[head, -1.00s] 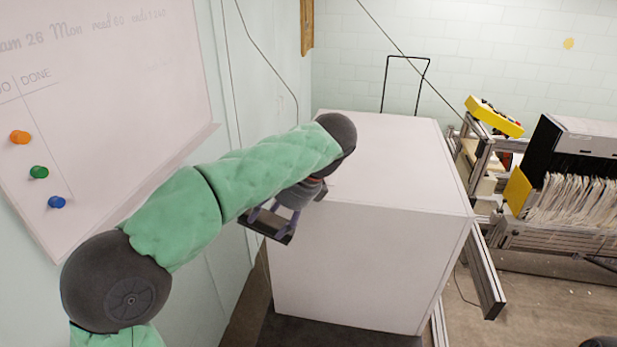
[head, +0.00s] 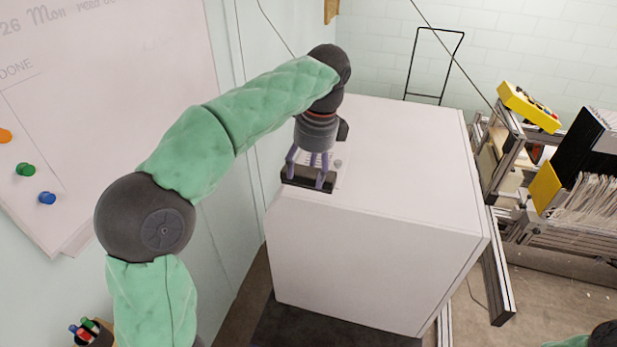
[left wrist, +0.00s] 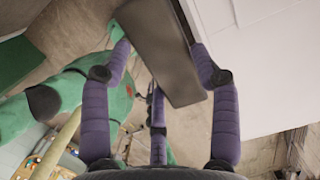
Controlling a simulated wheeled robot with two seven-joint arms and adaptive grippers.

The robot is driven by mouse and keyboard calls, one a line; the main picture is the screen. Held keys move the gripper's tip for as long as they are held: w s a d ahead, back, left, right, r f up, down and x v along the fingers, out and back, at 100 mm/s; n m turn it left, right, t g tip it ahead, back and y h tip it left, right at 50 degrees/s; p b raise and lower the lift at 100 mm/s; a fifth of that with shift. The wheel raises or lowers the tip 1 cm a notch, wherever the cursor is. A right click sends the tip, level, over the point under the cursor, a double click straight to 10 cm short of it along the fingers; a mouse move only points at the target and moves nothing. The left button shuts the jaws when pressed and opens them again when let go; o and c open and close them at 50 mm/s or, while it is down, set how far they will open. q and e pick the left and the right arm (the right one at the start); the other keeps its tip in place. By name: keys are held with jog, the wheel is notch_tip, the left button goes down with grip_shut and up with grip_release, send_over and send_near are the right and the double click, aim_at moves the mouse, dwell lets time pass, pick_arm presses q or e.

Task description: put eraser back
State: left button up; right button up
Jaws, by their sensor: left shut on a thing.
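The eraser (head: 305,180) is a dark block held in my left gripper (head: 312,168) at the near left edge of the white cabinet's top. In the left wrist view the eraser (left wrist: 165,50) lies between the purple fingers of my left gripper (left wrist: 160,62), which are shut on it. The cabinet's white surface shows beside it there. I cannot tell whether the eraser touches the cabinet top. The whiteboard (head: 110,90) is on the wall at the left. My right gripper is not in view; only a bit of my right arm shows at the lower right corner.
The white cabinet (head: 400,160) has a mostly clear top. Orange, green (head: 25,169) and blue (head: 47,198) magnets are on the whiteboard. A holder with markers (head: 88,330) is at the lower left. A metal frame with a yellow box (head: 530,105) and papers stands at the right.

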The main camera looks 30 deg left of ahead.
pick_arm(q)
jog(key=w+a+f, duration=0.1)
jog(key=w+f, duration=0.1)
jog(key=w+a+f+p, duration=0.1)
jog(key=w+f, duration=0.1)
jog(key=w+a+f, duration=0.1)
jog(key=w+f, duration=0.1)
jog(key=shift+w+a+f, duration=0.2)
jog(key=shift+a+f, duration=0.1)
jog(key=shift+a, duration=0.1)
jog(key=f, duration=0.1)
jog(key=f+p, duration=0.1)
jog(key=f, duration=0.1)
jog(key=shift+w+a, duration=0.15)
jog(key=shift+w, duration=0.15)
jog(key=shift+f, duration=0.4)
jog(key=o, duration=1)
notch_tip(320, 180, up, 12)
jog(key=d, duration=0.1)
jog(key=shift+d, duration=0.4)
jog(key=shift+w, duration=0.1)
